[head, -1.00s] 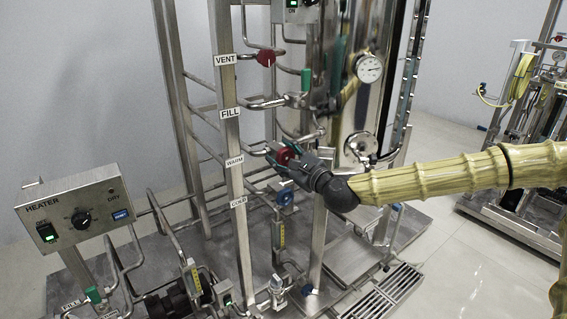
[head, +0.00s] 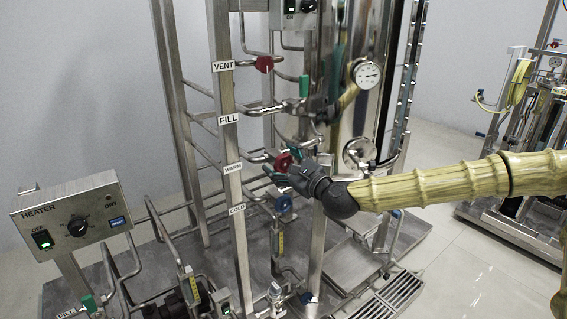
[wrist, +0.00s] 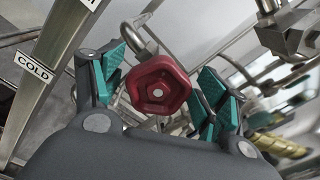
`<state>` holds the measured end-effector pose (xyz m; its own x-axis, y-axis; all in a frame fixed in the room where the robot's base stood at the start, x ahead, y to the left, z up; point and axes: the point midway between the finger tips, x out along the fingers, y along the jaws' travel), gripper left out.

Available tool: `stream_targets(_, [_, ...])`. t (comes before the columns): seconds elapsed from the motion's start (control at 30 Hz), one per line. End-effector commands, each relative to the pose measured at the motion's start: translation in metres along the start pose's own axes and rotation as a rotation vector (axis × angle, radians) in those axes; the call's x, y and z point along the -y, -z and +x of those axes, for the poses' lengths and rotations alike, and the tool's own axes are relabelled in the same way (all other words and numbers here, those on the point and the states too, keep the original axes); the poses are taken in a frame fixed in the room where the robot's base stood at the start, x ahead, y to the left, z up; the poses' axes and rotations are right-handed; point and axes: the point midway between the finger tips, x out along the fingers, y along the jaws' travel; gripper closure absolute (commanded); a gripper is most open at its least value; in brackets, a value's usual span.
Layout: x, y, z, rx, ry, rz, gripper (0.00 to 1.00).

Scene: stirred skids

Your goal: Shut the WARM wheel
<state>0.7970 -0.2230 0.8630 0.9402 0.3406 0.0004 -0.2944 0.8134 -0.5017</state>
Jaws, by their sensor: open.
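The WARM wheel is a red, lobed handwheel (head: 284,161) on the pipe beside the WARM label (head: 232,168) on the upright post. In the wrist view the red wheel (wrist: 158,90) faces me, near the middle. My gripper (wrist: 162,82) is open, with teal-padded fingers on either side of the wheel and gaps still visible. In the head view my gripper (head: 281,165) reaches in from the right and partly covers the wheel's lower side. I cannot tell whether either finger touches it.
A blue wheel (head: 284,203) sits just below, near the COLD label (head: 237,210). A red VENT wheel (head: 264,64) and a green-handled FILL valve (head: 304,87) are above. A shiny tank (head: 345,110) stands behind. The heater box (head: 72,221) is at the left.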

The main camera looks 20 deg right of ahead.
Motion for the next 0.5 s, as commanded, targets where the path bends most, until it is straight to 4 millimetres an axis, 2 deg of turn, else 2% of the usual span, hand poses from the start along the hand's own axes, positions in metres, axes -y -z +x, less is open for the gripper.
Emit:
stream_targets(0.27, [0.001,0.000,-0.006,0.000,0.000,0.000,0.27])
stream_targets(0.5, [0.001,0.001,-0.035,0.000,0.001,0.002,0.27])
